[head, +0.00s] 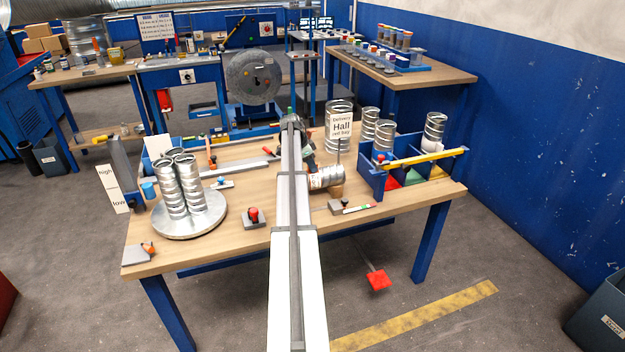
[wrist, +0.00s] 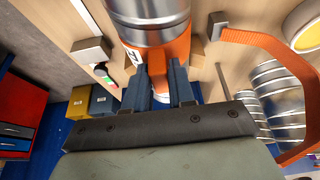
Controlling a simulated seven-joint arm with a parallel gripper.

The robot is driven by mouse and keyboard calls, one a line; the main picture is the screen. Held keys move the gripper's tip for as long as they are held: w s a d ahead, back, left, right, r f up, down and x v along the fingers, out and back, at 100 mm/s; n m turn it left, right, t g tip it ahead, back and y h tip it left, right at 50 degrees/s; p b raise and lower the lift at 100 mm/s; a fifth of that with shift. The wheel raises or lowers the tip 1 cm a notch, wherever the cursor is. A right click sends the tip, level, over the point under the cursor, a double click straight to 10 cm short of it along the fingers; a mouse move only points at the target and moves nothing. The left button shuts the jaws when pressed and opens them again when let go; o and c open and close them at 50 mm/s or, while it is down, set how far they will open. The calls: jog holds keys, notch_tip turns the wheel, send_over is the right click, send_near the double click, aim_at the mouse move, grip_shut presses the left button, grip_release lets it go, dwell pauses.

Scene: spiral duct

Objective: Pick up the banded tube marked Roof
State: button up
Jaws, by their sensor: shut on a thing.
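A silvery ribbed tube (head: 327,177) with an orange band lies on its side near the middle of the table in the head view. In the wrist view the tube (wrist: 150,18) is at the top, with its orange band (wrist: 170,52) nearest me. A small white label on the band is only partly visible and I cannot read its word. My gripper (wrist: 160,84) is shut on the orange-banded tube, its two blue-grey fingers at the band. In the head view my arm partly hides the gripper, and I cannot tell whether the tube touches the table.
Several upright tubes (head: 180,188) stand on a round plate (head: 215,212) at left. A blue divided rack (head: 375,182) with a yellow bar (head: 425,158) stands at right. A "Hall" sign (head: 341,126) stands behind the held tube. A red button (head: 253,215) sits near the front.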

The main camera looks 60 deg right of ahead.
grip_shut()
dwell(0.8)
